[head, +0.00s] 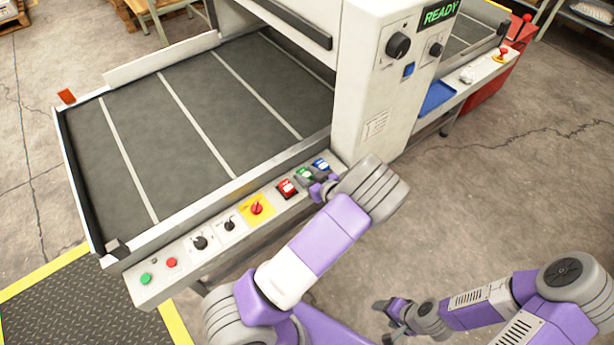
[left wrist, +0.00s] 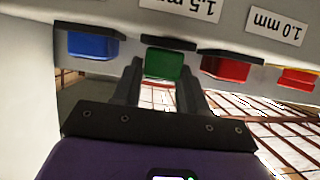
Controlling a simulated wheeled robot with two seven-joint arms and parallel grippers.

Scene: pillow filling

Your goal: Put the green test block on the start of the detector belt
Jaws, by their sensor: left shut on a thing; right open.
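The green test block (head: 305,174) is at the control ledge, between a red block (head: 287,188) and a blue block (head: 321,165). My left gripper (head: 318,184) is shut on it. In the left wrist view the green block (left wrist: 163,63) sits between the two dark fingers (left wrist: 161,86), close under its black holder; I cannot tell whether it is clear of the holder. The detector belt (head: 185,112) is dark grey with pale cross lines and its visible surface is empty. My right gripper (head: 388,315) is open and empty, low over the floor at the lower right.
The ledge carries knobs (head: 200,242), a red switch on a yellow plate (head: 257,208) and green and red buttons (head: 146,279). The white detector housing (head: 375,95) stands right of the belt, with a READY display (head: 440,12). A low rim borders the belt.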

